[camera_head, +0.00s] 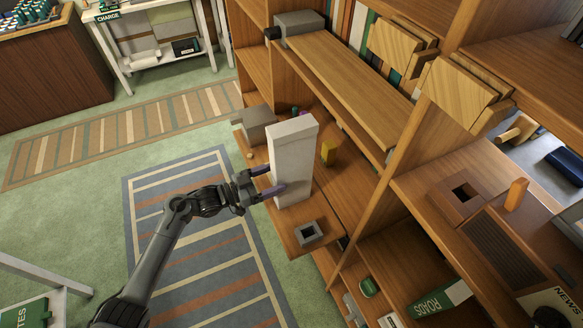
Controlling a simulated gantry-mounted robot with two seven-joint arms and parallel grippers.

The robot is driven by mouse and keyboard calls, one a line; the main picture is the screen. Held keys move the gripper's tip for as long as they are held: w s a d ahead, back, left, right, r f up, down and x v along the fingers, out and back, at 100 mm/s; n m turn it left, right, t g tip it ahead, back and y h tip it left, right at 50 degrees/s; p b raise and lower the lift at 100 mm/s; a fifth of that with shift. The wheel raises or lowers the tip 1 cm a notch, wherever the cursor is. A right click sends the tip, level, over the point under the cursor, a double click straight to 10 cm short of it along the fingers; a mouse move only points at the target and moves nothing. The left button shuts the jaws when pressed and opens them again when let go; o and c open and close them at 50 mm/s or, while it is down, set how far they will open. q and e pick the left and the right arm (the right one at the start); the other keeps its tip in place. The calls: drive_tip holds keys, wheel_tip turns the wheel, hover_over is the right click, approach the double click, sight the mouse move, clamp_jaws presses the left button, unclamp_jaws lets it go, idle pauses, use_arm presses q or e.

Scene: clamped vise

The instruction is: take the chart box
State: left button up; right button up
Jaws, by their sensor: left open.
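A tall pale grey box (294,166), which I take to be the chart box, stands upright on a wooden shelf board (308,217). No label on it can be read. My left gripper (268,181) comes in from the left and is open. Its purple fingertips are at the left side of the box, one higher and one lower. The lower fingertip overlaps the box's front face in the view; I cannot tell whether either touches it. My right gripper is not in view.
A grey square block with a hole (309,232) sits on the board in front of the box. A grey box (256,125) stands behind left, a yellow object (329,152) to the right. Shelf uprights rise at right. The rug (195,250) is clear.

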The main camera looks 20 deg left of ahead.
sight(289, 174)
use_arm(q)
drive_tip(key=shift+f+p+x, duration=0.15)
drive_tip(key=shift+p+x, duration=0.1)
drive_tip(key=shift+x, duration=1.25)
drive_tip(key=shift+f+p+x, duration=0.2)
drive_tip(key=shift+x, duration=1.25)
drive_tip(key=shift+s, duration=0.1)
drive_tip(key=c, duration=1.3)
